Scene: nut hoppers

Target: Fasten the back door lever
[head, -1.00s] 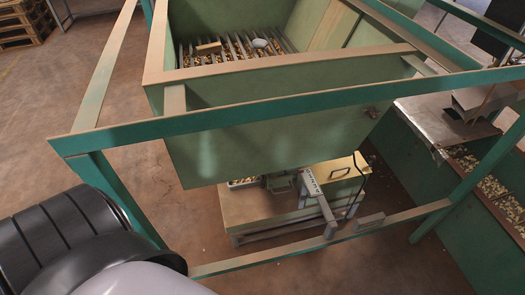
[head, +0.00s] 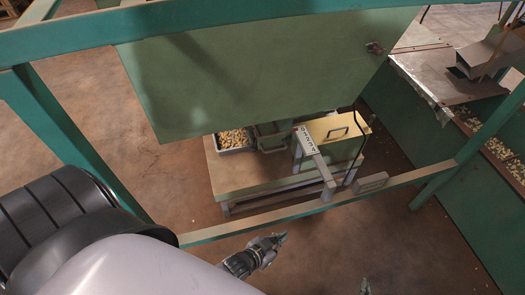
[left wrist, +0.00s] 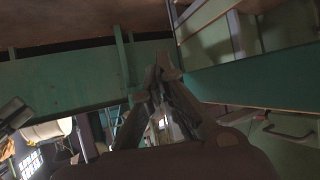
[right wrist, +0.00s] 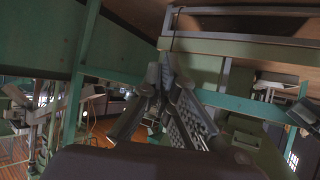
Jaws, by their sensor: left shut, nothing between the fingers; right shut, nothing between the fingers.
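In the head view a small metal latch-like fitting (head: 375,47) sits near the right edge of the green hopper panel (head: 260,75); I cannot tell whether it is the back door lever or whether it is fastened. My left gripper (head: 283,237) is shut and empty, low in the head view, in front of the frame's lower bar. It also shows in the left wrist view (left wrist: 160,70). My right gripper (head: 364,286) shows only as a tip at the bottom edge of the head view. In the right wrist view (right wrist: 164,78) its fingers are closed and empty.
A green frame bar (head: 410,178) crosses between me and a low stand (head: 230,178). On the stand are a tray of nuts (head: 235,139), a yellow box (head: 335,128) and a grey arm (head: 315,160). An upper beam (head: 200,14) runs above. A nut trough (head: 495,150) stands right.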

